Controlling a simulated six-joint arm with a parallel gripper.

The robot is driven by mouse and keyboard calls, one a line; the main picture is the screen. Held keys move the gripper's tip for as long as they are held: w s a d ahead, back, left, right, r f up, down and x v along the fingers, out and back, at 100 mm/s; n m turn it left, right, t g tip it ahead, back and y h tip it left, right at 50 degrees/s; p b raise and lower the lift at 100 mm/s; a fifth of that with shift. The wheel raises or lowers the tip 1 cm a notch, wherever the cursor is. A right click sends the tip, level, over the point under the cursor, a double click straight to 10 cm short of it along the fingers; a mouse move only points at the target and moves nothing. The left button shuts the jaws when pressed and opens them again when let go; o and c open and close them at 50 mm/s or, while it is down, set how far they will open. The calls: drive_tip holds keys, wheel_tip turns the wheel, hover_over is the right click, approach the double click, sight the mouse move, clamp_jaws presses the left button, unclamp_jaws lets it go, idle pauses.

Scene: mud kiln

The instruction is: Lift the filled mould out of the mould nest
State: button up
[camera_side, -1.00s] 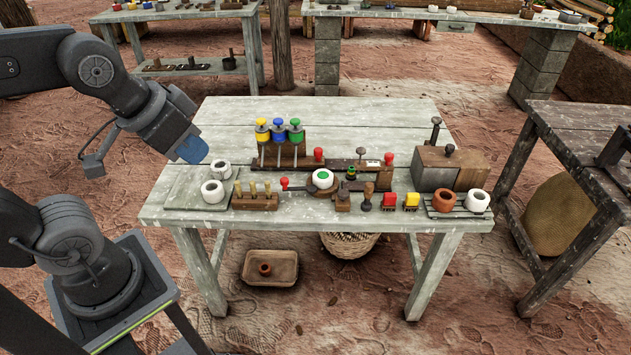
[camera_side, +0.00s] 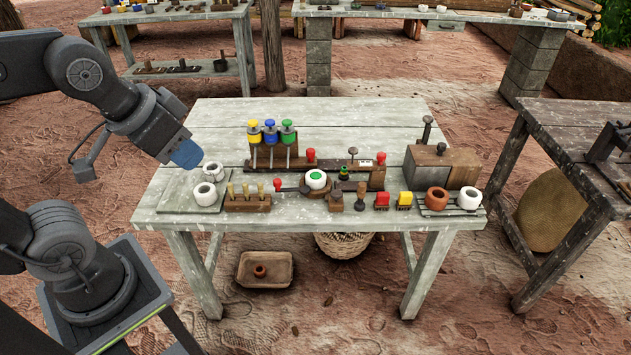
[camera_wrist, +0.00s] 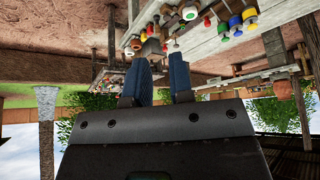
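A round white mould with a green centre (camera_side: 316,179) sits in a dark, low holder that I take for the mould nest (camera_side: 307,191), mid-table, with a red-knobbed handle on its left. The white and green mould also shows at the top of the wrist view (camera_wrist: 189,13). My gripper (camera_side: 186,155) hangs above and beyond the table's left edge, well to the left of the mould and higher than it. In the wrist view its two blue fingers (camera_wrist: 162,78) stand apart with nothing between them.
White rings (camera_side: 206,194) and a peg block (camera_side: 247,198) lie between my gripper and the mould. Yellow, blue and green plungers (camera_side: 271,133) stand behind it. A wooden box (camera_side: 441,166) and an orange pot (camera_side: 437,199) are at right. The table's back left is clear.

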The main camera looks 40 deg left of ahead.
drive_tip(key=o, duration=1.3)
drive_tip(key=m+g, duration=0.6)
drive_tip(key=m, duration=0.3)
hover_over(317, 176)
drive_tip(key=d, duration=0.2)
wheel_tip(317, 176, down, 20)
drive_tip(key=f, duration=0.7)
drive_tip(key=shift+s+a, duration=0.2)
drive_tip(key=shift+s, duration=0.2)
drive_tip(key=shift+s+a+f, duration=0.1)
drive_tip(key=shift+f, duration=1.5)
drive_tip(key=shift+s+a+f, duration=0.1)
drive_tip(key=shift+f, duration=1.5)
